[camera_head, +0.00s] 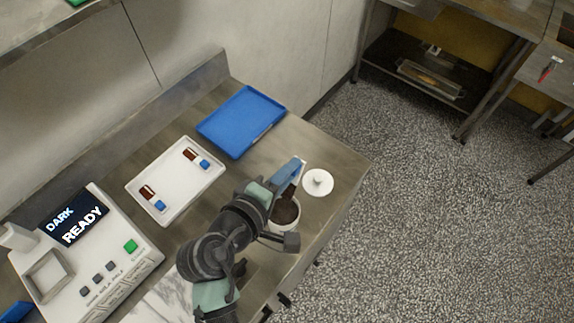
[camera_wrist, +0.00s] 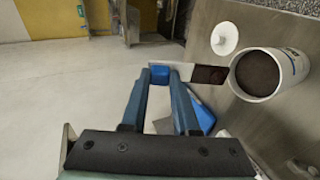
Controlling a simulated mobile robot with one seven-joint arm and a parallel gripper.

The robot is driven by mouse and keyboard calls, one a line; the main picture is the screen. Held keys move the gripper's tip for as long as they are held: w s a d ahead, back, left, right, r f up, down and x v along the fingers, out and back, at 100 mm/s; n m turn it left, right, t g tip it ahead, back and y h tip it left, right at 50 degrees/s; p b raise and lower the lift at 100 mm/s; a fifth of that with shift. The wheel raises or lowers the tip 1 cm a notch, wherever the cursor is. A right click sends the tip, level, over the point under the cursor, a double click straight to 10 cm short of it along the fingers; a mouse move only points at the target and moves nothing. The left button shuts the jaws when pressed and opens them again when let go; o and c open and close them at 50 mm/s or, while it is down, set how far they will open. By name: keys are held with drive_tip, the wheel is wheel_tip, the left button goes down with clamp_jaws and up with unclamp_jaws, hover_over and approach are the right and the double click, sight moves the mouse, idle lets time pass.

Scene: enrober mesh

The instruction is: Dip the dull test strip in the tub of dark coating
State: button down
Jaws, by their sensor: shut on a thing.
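My gripper (camera_wrist: 160,78) is shut on the blue grip of a test strip (camera_wrist: 185,74). The strip is white with a dark brown end, which points right toward the tub in the wrist view. Whether that end is dull or glossy is unclear. The white tub (camera_head: 284,216) is open and filled with dark coating; it also shows in the wrist view (camera_wrist: 291,72). There the brown end appears just left of the tub's rim, outside its opening. In the head view, my gripper and arm partly cover the strip and tub.
A white lid (camera_head: 318,182) lies beside the tub near the counter edge. A white tray (camera_head: 176,181) holds two brown-ended strips with blue grips. A blue tray (camera_head: 240,121) lies behind. A machine (camera_head: 88,252) at the left reads "DARK READY". Open floor lies right.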

drive_tip(key=shift+s+r, duration=0.2)
drive_tip(key=shift+r, duration=0.2)
drive_tip(key=shift+w+d+r+p, duration=0.1)
drive_tip(key=shift+r+p, duration=0.15)
drive_tip(key=shift+p, duration=0.15)
drive_tip(key=shift+w+d+r+p, duration=0.2)
drive_tip(key=shift+r+p, duration=0.2)
drive_tip(key=shift+r, duration=0.2)
drive_tip(key=shift+w+d+r+p, duration=0.1)
drive_tip(key=shift+w+r+p, duration=0.15)
drive_tip(key=shift+r+p, duration=0.25)
drive_tip(key=shift+w+d+r+p, duration=0.2)
drive_tip(key=shift+r+p, duration=0.15)
drive_tip(key=shift+r, duration=0.3)
drive_tip(key=shift+w+d+r, duration=0.1)
drive_tip(key=shift+w+r, duration=0.1)
drive_tip(key=shift+r, duration=0.15)
